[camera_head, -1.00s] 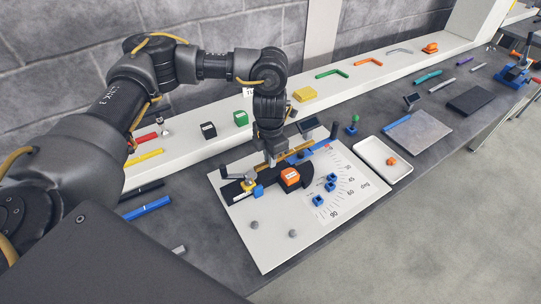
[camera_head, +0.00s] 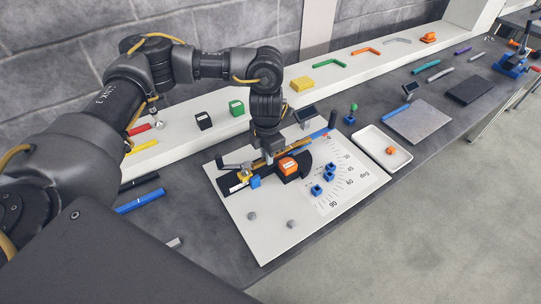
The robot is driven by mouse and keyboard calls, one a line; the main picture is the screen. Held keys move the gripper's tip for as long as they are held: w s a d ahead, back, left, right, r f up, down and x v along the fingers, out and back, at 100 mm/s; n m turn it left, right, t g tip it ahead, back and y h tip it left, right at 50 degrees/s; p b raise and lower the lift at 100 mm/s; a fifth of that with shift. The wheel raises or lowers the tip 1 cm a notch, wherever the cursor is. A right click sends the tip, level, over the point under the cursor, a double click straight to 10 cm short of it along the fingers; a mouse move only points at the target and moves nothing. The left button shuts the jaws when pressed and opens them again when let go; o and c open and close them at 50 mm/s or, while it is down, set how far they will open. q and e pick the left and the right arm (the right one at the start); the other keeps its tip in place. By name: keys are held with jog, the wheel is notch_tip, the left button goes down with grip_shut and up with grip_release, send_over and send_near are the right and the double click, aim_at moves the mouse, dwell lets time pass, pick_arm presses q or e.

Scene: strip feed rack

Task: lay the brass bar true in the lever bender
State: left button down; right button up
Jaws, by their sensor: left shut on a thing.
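The lever bender is a white base plate (camera_head: 268,238) with a printed degree scale, a black curved former, an orange block (camera_head: 287,165), blue pieces (camera_head: 317,190) and a lever with a dark handle (camera_head: 332,120). My left gripper (camera_head: 268,154) points down over the back of the former, behind the orange block. It is shut on the brass bar (camera_head: 291,145), a thin yellow-brown strip lying roughly along the bender's back edge. The fingers and former hide part of the bar, so I cannot tell whether it touches the bender. My right gripper is out of view.
A white shelf behind carries black and green blocks (camera_head: 237,108), a yellow block (camera_head: 302,84) and bent samples. A white tray (camera_head: 371,139) with an orange piece stands right of the bender. Blue and black bars (camera_head: 140,201) lie at left.

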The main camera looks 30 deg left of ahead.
pick_arm(q)
jog(key=shift+f+b, duration=1.15)
jog(key=shift+f, duration=0.5)
jog(key=c, duration=1.3)
grip_release()
jog(key=shift+r, duration=0.1)
jog(key=shift+c, duration=0.2)
notch_tip(320, 180, up, 10)
jog(key=shift+f+b, duration=0.25)
jog(key=shift+b, duration=0.15)
jog(key=shift+r, duration=0.65)
